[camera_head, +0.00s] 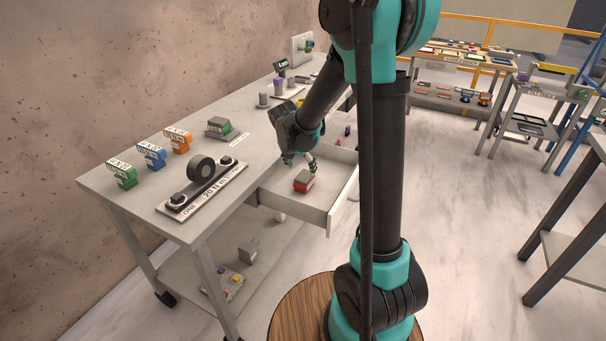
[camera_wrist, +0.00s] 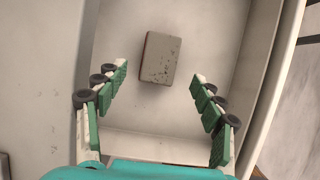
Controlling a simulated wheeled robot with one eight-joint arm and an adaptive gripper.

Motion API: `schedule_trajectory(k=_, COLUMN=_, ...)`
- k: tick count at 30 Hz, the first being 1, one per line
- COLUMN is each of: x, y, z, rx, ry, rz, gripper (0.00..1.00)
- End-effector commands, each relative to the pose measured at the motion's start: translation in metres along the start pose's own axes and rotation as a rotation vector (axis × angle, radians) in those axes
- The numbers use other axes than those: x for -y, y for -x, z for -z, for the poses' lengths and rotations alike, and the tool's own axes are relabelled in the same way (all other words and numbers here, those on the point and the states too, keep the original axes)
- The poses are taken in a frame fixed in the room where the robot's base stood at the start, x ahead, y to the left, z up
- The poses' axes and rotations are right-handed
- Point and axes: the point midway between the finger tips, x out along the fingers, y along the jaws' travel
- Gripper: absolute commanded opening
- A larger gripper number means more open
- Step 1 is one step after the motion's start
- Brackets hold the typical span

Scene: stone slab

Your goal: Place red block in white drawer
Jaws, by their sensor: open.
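The red block (camera_head: 304,183) has a grey top and lies on the floor of the open white drawer (camera_head: 326,212). In the wrist view the block (camera_wrist: 160,58) shows its grey top with a thin red edge at the left, inside the drawer's walls (camera_wrist: 283,60). My gripper (camera_head: 299,161) is open and empty, low over the drawer. In the wrist view its green-padded fingers (camera_wrist: 160,75) stand wide apart, with the block between and beyond their tips. I see no contact between fingers and block.
The drawer pulls out from a grey workbench (camera_head: 130,178).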

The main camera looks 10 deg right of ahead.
Motion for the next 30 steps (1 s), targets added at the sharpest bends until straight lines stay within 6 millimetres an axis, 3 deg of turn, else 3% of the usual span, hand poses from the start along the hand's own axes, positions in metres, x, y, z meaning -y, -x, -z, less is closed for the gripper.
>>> schedule_trajectory(k=6, x=0.0, y=0.03, z=0.0, rx=0.0, ry=0.0, rz=0.0, gripper=0.68)
schedule_trajectory(k=14, x=0.008, y=0.043, z=0.002, rx=-0.005, ry=-0.064, rz=-0.004, gripper=0.68)
schedule_trajectory(k=20, x=0.052, y=0.049, z=0.022, rx=-0.04, ry=-0.497, rz=-0.028, gripper=0.68)
schedule_trajectory(k=30, x=0.14, y=0.055, z=0.084, rx=-0.154, ry=-1.524, rz=-0.041, gripper=0.68)
